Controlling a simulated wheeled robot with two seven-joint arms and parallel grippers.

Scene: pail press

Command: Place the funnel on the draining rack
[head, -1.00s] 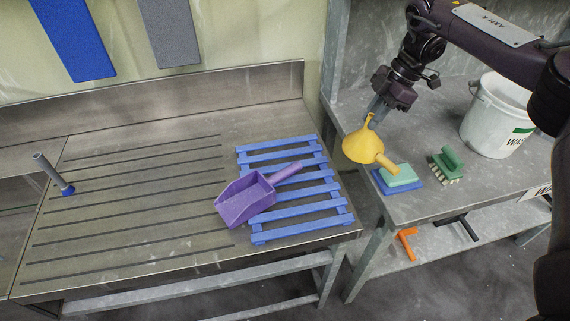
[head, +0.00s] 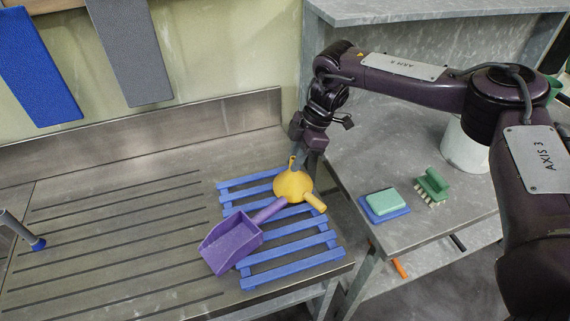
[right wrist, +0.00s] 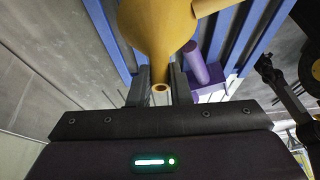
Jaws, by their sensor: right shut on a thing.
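The yellow funnel (head: 291,186) is over the far part of the blue slatted draining rack (head: 290,253) in the head view. My right gripper (head: 294,163) is shut on the funnel and reaches down to it from above. In the right wrist view the funnel (right wrist: 158,30) shows between the two fingers (right wrist: 160,88), with the blue slats beyond it. I cannot tell whether the funnel touches the rack. My left gripper is not in view.
A purple scoop (head: 231,241) lies partly on the rack's left side, its handle close to the funnel. A green sponge (head: 382,202) on a blue pad, a green brush (head: 432,186) and a white pail (head: 464,148) are on the right bench.

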